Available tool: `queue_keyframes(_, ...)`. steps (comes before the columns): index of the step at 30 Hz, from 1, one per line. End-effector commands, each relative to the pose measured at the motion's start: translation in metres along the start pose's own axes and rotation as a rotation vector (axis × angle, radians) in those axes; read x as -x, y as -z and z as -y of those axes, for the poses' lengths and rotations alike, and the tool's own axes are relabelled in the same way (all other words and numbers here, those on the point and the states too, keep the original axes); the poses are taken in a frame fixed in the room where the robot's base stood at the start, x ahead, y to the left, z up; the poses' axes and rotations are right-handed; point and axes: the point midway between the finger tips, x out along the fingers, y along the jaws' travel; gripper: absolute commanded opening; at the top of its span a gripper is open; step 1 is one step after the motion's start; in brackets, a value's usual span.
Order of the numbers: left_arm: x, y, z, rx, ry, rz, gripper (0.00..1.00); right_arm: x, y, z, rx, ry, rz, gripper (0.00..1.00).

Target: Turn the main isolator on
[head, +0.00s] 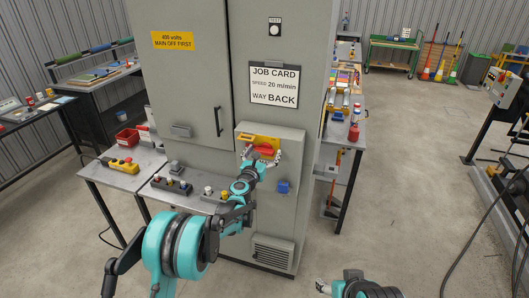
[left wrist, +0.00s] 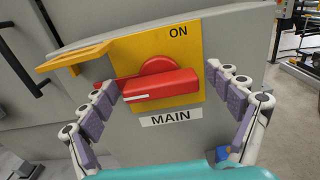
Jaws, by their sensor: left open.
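The main isolator is a red rotary handle (left wrist: 160,84) on a yellow plate (left wrist: 190,50) marked ON at the top, with a MAIN label below. Its handle lies nearly level, with a white mark near its left end. In the head view the red handle (head: 264,149) is on a grey box on the cabinet front. My left gripper (head: 262,158) is at the handle; in the left wrist view its open fingers (left wrist: 168,100) stand either side of it. I cannot tell whether they touch it.
A yellow bracket (left wrist: 75,57) sticks out at the plate's left. A blue part (head: 283,187) is low on the box's right. A ledge with several switches (head: 185,187) is left of my arm. A job card (head: 274,87) hangs above. Open floor lies to the right.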

Motion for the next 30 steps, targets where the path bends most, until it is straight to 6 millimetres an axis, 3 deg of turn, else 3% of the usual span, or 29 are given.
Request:
queue_keyframes(8, -0.003, -0.0004, 0.0, -0.001, 0.0, 0.0, 0.9, 0.0, 0.0, 0.0, 0.0, 0.0, 0.0, 0.59)
queue_keyframes(14, -0.0028, -0.0004, 0.0, -0.001, 0.0, 0.0, 0.42, 0.0, 0.0, 0.0, 0.0, 0.0, 0.0, 0.59)
queue_keyframes(15, -0.0028, -0.0004, 0.0, -0.001, 0.0, 0.0, 0.4, 0.0, 0.0, 0.0, 0.0, 0.0, 0.0, 0.59)
queue_keyframes(30, -0.0027, 0.0013, 0.0005, -0.12, 0.0, 0.0, 0.4, -0.0072, -0.0052, 0.0, 0.0, 0.0, 0.0, 0.59)
